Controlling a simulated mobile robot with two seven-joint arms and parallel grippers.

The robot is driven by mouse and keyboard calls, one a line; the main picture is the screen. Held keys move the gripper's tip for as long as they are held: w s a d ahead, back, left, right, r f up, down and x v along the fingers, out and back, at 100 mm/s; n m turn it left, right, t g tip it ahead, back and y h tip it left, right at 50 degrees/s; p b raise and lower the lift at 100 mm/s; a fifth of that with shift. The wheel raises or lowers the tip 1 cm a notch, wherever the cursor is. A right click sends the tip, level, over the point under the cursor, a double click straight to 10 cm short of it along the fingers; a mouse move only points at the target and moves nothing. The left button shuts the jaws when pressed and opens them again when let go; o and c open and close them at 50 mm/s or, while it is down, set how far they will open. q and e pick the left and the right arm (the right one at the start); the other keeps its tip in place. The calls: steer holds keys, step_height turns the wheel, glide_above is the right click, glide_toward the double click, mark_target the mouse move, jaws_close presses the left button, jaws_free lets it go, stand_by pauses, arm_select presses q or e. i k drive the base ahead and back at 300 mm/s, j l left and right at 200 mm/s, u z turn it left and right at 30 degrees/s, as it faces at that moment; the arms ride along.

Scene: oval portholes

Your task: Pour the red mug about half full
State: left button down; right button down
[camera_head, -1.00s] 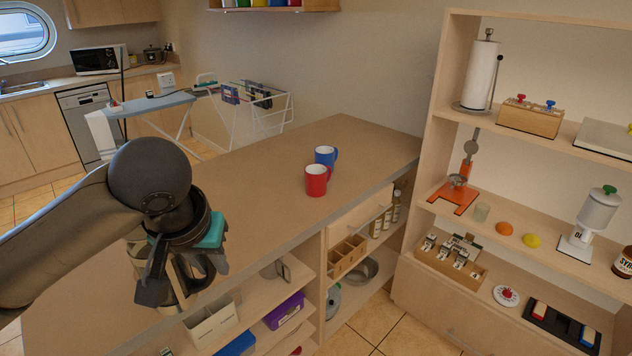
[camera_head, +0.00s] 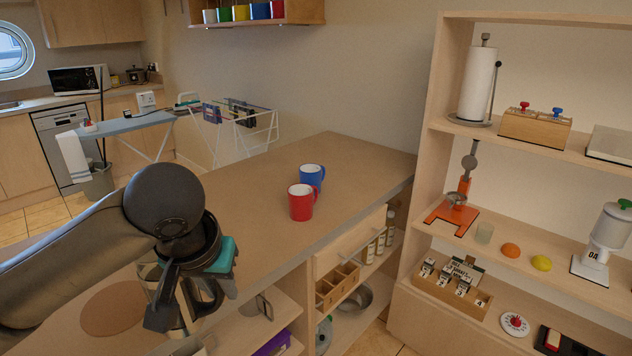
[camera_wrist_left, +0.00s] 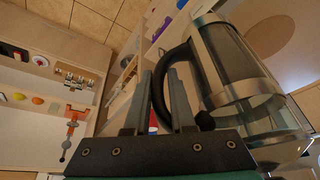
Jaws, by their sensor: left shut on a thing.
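The red mug (camera_head: 302,202) stands upright on the counter, its handle to the right. Its contents cannot be made out. A blue mug (camera_head: 312,176) stands just behind it. My left gripper (camera_wrist_left: 158,92) is shut on the black handle of a glass pot (camera_wrist_left: 232,65) with metal bands. In the head view the pot (camera_head: 205,292) is mostly hidden behind my left gripper and wrist. It is held at the left, nearer to me than the red mug and well apart from it. The pot's fill level is unclear. My right gripper is not in view.
The wooden counter (camera_head: 250,215) is clear around the mugs. A round brown patch (camera_head: 115,308) lies on it at the left. Open shelves under the counter hold boxes and bottles. A tall shelf unit (camera_head: 430,150) with several items stands at the right.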

mark_target(302, 200)
steer(key=i+z, duration=0.2)
steer(key=i, duration=0.3)
steer(key=i+j+z, duration=0.2)
steer(key=i, duration=0.3)
steer(key=i+j+z, duration=0.2)
steer(key=i, duration=0.3)
steer(key=l, duration=0.1)
